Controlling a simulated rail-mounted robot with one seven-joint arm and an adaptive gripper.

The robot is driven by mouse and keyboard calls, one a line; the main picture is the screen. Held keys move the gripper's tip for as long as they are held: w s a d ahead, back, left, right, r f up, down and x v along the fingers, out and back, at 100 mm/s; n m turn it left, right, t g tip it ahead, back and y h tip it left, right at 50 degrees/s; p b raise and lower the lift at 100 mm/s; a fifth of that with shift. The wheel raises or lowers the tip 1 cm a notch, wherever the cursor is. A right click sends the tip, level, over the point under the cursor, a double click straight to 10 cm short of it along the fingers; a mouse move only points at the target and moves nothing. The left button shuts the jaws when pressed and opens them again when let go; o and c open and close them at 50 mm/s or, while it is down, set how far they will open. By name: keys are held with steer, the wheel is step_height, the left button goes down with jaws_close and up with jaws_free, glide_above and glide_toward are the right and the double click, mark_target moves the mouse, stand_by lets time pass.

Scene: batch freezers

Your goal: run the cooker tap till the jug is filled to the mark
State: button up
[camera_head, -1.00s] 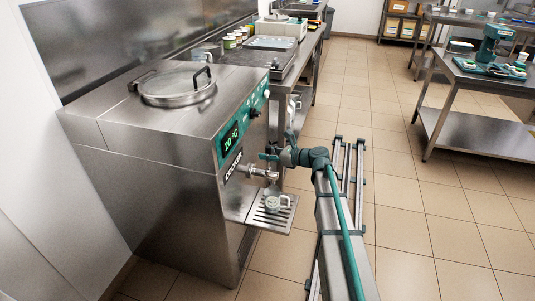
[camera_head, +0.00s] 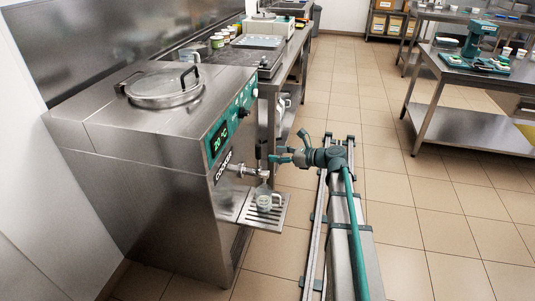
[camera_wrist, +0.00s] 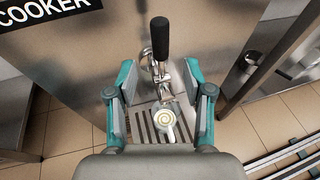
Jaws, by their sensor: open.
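The steel cooker (camera_head: 150,190) stands at the left with its tap (camera_head: 247,171) on the front. The tap's black handle (camera_head: 262,151) stands upright; the wrist view shows it (camera_wrist: 159,38) pointing up. The small jug (camera_head: 264,201) stands on the slotted drip tray (camera_head: 276,216) under the spout. In the wrist view a pale swirled surface shows in the jug (camera_wrist: 163,123); its mark and exact level cannot be made out. My gripper (camera_head: 276,156) is open and empty, just right of the tap. Its fingers (camera_wrist: 159,80) spread either side of the tap in the wrist view, apparently not touching it.
A steel counter (camera_head: 285,68) with several tubs (camera_head: 222,38) runs behind the cooker. My rail lies on the tiled floor (camera_head: 400,215), which is clear to the right. A steel table (camera_head: 470,125) stands at the far right.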

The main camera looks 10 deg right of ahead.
steer(key=shift+v, duration=1.35)
